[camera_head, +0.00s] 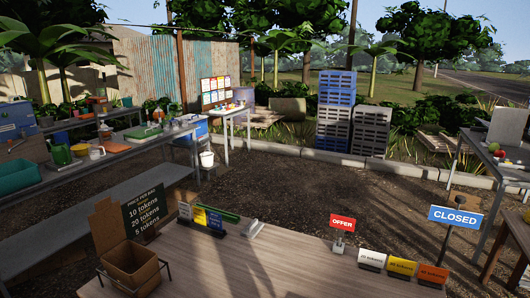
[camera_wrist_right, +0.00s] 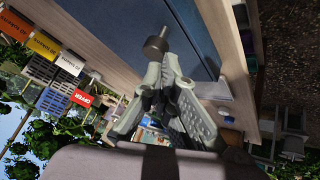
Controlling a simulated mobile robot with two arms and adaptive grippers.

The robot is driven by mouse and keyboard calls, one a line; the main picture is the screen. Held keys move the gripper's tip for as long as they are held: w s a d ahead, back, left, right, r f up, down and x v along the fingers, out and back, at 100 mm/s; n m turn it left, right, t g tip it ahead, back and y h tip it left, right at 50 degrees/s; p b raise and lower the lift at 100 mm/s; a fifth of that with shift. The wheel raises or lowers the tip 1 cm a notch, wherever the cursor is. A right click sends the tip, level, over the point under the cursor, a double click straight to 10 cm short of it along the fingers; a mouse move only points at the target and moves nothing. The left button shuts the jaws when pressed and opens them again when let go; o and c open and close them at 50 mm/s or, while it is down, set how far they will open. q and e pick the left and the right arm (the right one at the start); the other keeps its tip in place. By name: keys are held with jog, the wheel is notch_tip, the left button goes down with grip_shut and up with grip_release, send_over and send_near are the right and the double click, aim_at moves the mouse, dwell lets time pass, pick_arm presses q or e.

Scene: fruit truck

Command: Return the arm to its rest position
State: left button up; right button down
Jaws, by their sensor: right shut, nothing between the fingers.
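My right gripper (camera_wrist_right: 162,82) shows in the right wrist view. Its grey fingers are drawn together, with nothing visible between them. A small dark knob with a short stem (camera_wrist_right: 155,45) shows just beyond the fingertips; I cannot tell what it belongs to. Neither arm nor gripper shows in the head view. My left gripper is in neither view.
The wooden counter (camera_head: 300,270) holds a cardboard box (camera_head: 130,262), a price board (camera_head: 144,212), a red OFFER sign (camera_head: 342,223) and token signs (camera_head: 402,266). A blue CLOSED sign (camera_head: 455,217) stands at right. Blue crates (camera_head: 336,90) are stacked behind. The counter's middle is clear.

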jog(key=s+f+m+g, duration=0.2)
jog(key=s+f+g, duration=0.3)
jog(key=s, duration=0.5)
notch_tip(320, 180, down, 32)
jog(key=s+b, duration=0.1)
jog(key=b, duration=0.5)
pick_arm(q)
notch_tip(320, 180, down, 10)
jog(key=b, duration=0.4)
pick_arm(e)
jog(key=s+d+f+g, duration=0.1)
jog(key=s+d+f, duration=0.2)
jog(key=s+f, duration=1.4)
notch_tip(320, 180, down, 3)
jog(key=shift+d+f+g, duration=0.15)
jog(key=shift+g, duration=0.25)
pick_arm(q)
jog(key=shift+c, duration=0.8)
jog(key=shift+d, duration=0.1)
